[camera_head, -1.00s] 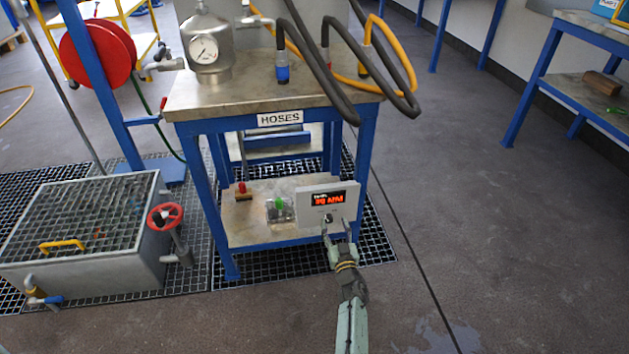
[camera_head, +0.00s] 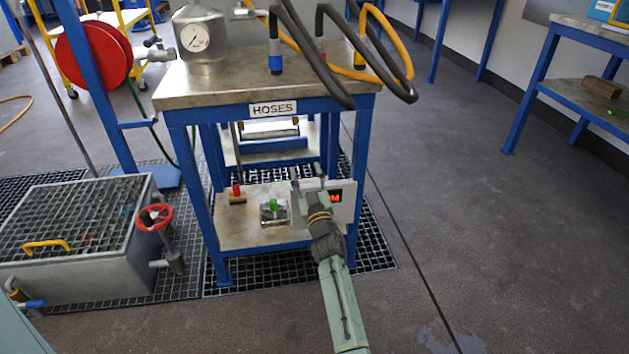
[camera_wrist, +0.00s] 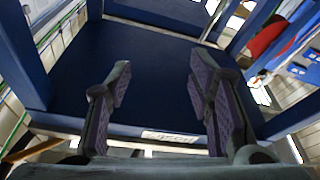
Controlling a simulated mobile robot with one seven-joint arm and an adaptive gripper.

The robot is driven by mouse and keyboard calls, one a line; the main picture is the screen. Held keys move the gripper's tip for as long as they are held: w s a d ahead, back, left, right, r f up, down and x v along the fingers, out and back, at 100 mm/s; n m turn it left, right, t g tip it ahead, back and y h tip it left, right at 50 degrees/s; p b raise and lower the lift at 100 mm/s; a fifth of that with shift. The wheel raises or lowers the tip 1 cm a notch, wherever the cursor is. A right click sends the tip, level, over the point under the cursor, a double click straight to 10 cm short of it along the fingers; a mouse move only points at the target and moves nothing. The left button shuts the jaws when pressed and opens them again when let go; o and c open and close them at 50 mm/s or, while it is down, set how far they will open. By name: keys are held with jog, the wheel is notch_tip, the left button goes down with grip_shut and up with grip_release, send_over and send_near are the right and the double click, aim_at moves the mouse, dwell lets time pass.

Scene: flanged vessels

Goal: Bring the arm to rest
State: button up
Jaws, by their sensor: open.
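My gripper (camera_head: 309,177) is in front of the blue hose table (camera_head: 200,95), below its top edge and near the lower shelf. In the head view its fingers point up and away, overlapping the display box (camera_head: 345,203) and hiding much of its front. In the wrist view the two fingers (camera_wrist: 160,92) stand wide apart with nothing between them. Behind them is a dark blue panel, which seems to be the underside of the table top. The arm reaches up from the bottom of the head view.
A red-knobbed item (camera_head: 236,194) and a green-topped item (camera_head: 273,210) stand on the lower shelf. Hoses (camera_head: 335,80) and a gauge vessel (camera_head: 202,40) are on the table top. A grated tank (camera_head: 75,230) with a red handwheel (camera_head: 155,217) is left. Floor at right is clear.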

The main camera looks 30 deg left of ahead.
jog(key=shift+s+a+r, duration=0.35)
jog(key=shift+a+r, duration=0.05)
jog(key=shift+r, duration=0.1)
